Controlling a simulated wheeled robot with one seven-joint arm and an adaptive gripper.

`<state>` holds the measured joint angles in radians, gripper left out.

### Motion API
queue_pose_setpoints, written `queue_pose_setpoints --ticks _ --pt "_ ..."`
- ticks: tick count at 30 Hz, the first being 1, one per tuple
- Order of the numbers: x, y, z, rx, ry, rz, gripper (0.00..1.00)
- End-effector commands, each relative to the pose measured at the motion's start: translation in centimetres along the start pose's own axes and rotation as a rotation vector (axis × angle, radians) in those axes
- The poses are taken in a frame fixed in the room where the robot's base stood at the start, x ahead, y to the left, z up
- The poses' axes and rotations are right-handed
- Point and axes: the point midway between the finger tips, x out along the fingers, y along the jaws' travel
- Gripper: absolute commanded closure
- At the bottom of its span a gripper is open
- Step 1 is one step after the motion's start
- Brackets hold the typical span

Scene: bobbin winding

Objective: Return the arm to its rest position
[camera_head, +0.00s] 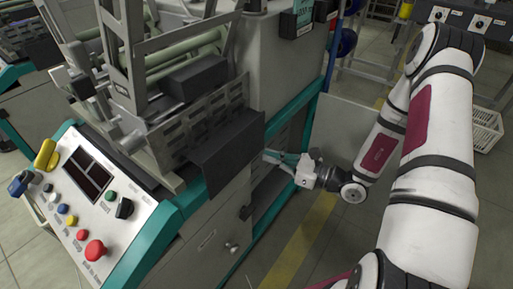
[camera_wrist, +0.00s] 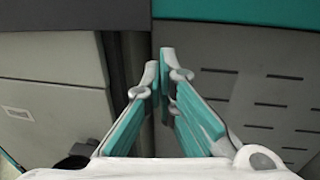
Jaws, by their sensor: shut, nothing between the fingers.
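My arm (camera_head: 432,140) reaches in from the right of the head view and bends back toward the machine's side. My gripper (camera_head: 272,157) is at its end, close to the machine's side just right of a dark plate. In the wrist view my gripper (camera_wrist: 166,62) shows its two teal-lined fingers converging, tips together, with nothing between them. The fingers point at the grey machine panels. I cannot tell how far the tips are from the panels.
The winding machine (camera_head: 285,60) fills the left and middle. Its control panel (camera_head: 95,195) has a red button (camera_head: 95,250) and several knobs. The dark plate (camera_head: 228,150) juts out near my gripper. A white crate (camera_head: 487,130) stands at the far right. Floor with a yellow stripe (camera_head: 300,240) is clear below my arm.

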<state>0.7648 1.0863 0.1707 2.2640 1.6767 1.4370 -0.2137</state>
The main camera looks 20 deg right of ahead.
Motion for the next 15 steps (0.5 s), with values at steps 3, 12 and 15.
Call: queue_pose_setpoints --ticks 3,12,15 --pt "-2.1 0.4 0.1 0.002 0.000 -0.003 1.00" --pt "-4.2 0.8 0.0 0.001 0.000 0.000 1.00" --pt "-4.2 0.8 0.0 0.000 0.000 0.002 1.00"
